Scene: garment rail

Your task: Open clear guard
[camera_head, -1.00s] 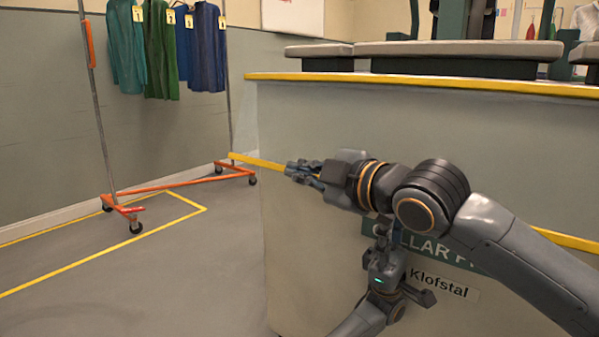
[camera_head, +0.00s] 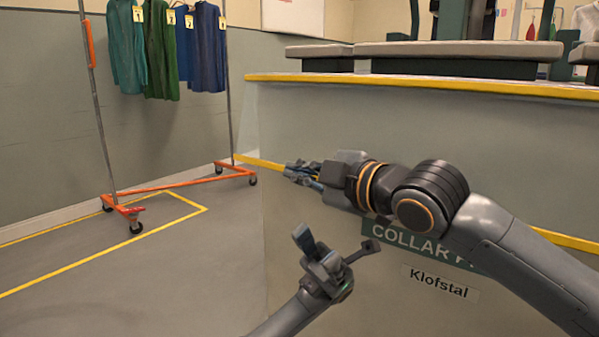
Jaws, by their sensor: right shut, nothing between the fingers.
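The clear guard (camera_head: 247,115) looks like a see-through panel in front of the grey press cabinet. Its left edge shows faintly beside the cabinet. A yellow bar (camera_head: 262,163) runs low across it and passes behind my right arm. My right gripper (camera_head: 290,172) is at the bar, with its fingers shut and nothing held. Whether the fingers touch the bar is unclear. My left gripper (camera_head: 334,243) is lower, below the bar and in front of the cabinet. Its fingers are spread apart and empty.
The cabinet carries a green collar sign (camera_head: 410,240) and a Klofstal label (camera_head: 440,283). Padded press parts (camera_head: 450,52) sit above its yellow top edge. A garment rail (camera_head: 150,190) with several hanging shirts stands at left. Floor at lower left is clear.

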